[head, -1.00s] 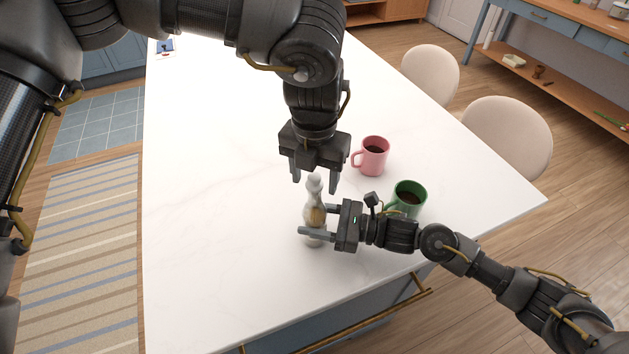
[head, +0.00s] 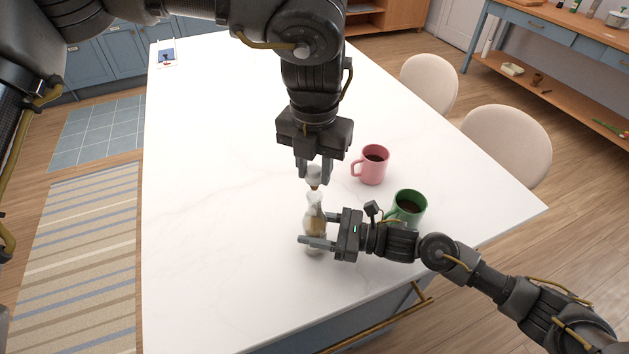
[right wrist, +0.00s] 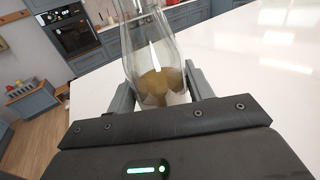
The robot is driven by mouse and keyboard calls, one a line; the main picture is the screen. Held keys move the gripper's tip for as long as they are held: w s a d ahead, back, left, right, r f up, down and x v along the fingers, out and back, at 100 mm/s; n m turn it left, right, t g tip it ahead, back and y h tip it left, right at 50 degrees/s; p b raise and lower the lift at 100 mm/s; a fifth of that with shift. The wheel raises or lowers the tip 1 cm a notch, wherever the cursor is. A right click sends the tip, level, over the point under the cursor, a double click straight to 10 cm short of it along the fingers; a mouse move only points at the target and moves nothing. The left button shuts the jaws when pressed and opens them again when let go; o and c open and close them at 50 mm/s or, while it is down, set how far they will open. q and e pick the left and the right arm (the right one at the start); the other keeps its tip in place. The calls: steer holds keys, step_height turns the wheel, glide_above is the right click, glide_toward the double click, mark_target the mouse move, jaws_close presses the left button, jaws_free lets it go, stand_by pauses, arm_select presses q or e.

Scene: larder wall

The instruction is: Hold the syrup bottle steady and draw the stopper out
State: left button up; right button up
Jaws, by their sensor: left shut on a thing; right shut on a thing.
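The syrup bottle (head: 315,216) is clear glass with brown syrup low inside, and stands upright on the white table. My right gripper (head: 318,229) is shut on the bottle's body from the right; in the right wrist view the bottle (right wrist: 153,62) sits between its fingers (right wrist: 160,88). My left gripper (head: 315,172) is above the bottle, shut on the pale stopper (head: 314,178). The stopper's brownish lower end shows just over the bottle's mouth, and a small gap seems to separate them.
A pink mug (head: 373,166) and a green mug (head: 409,206), both with dark drink, stand to the right of the bottle, the green one close to my right gripper. The white table (head: 215,190) is clear to the left. Two chairs (head: 507,140) stand beyond its right edge.

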mark_target(315, 166)
arm_select(q)
step_height(315, 166, up, 6)
steer(key=shift+f, duration=0.2)
arm_select(e)
steer(key=o, duration=1.4)
steer(key=shift+d, duration=0.1)
steer(key=v, duration=1.2)
